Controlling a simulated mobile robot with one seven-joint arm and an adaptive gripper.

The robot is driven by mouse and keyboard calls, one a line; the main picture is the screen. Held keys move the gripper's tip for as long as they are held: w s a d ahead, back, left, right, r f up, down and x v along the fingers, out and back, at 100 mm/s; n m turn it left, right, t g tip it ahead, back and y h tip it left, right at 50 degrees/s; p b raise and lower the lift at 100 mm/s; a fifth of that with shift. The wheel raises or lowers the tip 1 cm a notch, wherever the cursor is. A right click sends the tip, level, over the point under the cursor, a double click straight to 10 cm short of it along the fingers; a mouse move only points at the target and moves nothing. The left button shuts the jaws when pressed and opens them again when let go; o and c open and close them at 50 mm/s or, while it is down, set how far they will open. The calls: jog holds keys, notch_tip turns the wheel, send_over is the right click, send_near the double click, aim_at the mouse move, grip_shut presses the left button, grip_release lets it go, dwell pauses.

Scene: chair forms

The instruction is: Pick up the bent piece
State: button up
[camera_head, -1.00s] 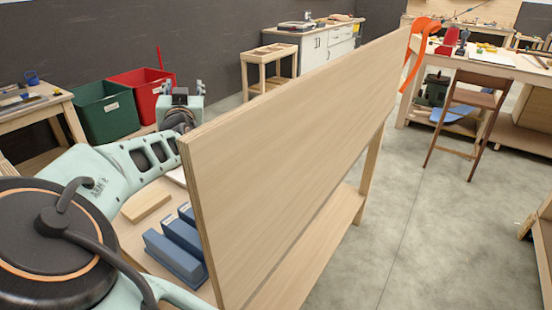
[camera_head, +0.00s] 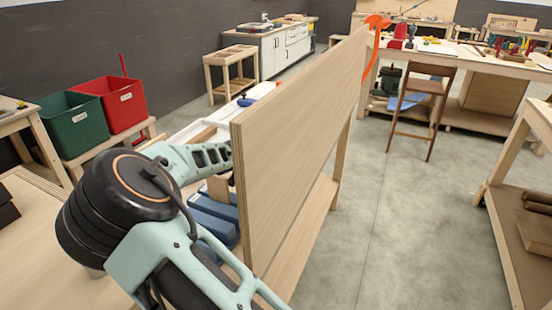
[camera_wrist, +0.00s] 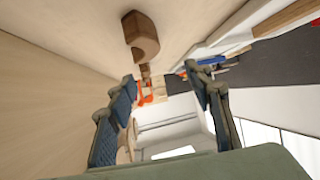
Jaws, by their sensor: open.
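A brown wooden piece with a curved, bent outline (camera_wrist: 141,38) shows at the top of the wrist view. It lies on a pale wood surface beside the tall board, beyond my fingertips and apart from them. I take it for the bent piece. My gripper (camera_wrist: 165,92) is open and empty, one dark padded finger on each side. In the head view the gripper is hidden behind the upright plywood board (camera_head: 300,140), and I cannot make out the brown piece there.
The board stands close along my arm's right side. Blue blocks (camera_head: 212,212) lie by its near end, and an orange item (camera_head: 376,24) hangs at its far end. Green (camera_head: 75,125) and red (camera_head: 120,103) bins stand left. Open floor lies right of the board.

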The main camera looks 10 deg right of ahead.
jog(key=shift+s+d+f, duration=0.1)
jog(key=shift+d+f, duration=0.4)
jog(key=shift+p+x, duration=0.4)
jog(key=shift+x, duration=4.85)
grip_shut()
